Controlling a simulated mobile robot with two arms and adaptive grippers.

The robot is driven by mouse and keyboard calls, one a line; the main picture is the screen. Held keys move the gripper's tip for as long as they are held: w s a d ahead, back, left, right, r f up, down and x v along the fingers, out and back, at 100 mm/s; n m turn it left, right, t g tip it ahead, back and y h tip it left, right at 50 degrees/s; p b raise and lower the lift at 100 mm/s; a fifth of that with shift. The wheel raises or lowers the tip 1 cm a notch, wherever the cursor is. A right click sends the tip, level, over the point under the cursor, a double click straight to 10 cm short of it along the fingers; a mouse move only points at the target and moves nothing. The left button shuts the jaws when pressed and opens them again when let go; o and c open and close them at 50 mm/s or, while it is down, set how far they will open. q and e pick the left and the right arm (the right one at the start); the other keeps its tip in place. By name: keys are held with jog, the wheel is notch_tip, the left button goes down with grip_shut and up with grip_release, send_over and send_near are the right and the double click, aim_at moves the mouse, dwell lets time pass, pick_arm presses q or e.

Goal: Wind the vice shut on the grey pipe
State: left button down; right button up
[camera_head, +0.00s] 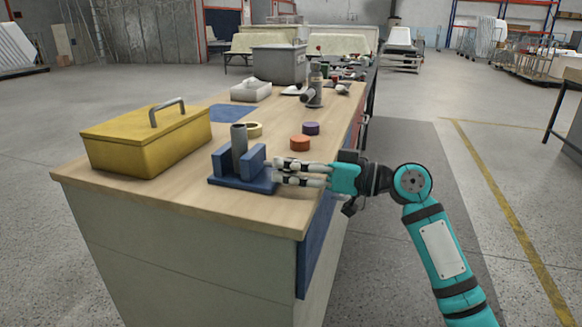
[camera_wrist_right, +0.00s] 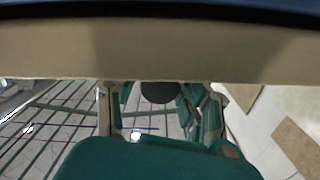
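The blue vice (camera_head: 256,157) stands near the front right of the wooden table. The grey pipe (camera_head: 239,141) stands upright between its two jaws; a gap shows beside the pipe, though I cannot tell if either jaw touches it. My right gripper (camera_head: 279,170) is at the vice's right side, its fingers pointing left, one above the other and apart. The fingertips hide that end, and I see no handle clearly. In the right wrist view the fingers (camera_wrist_right: 160,105) stand wide apart, with a dark rounded shape (camera_wrist_right: 157,92) between them. My left gripper is not in view.
A yellow toolbox (camera_head: 145,140) stands left of the vice. An orange disc (camera_head: 300,143), a purple disc (camera_head: 311,128) and a yellow ring (camera_head: 254,130) lie behind it. A grey bin (camera_head: 279,66) stands farther back. The table's right edge runs under my right gripper.

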jog(key=shift+o, duration=0.9)
jog(key=v, duration=1.2)
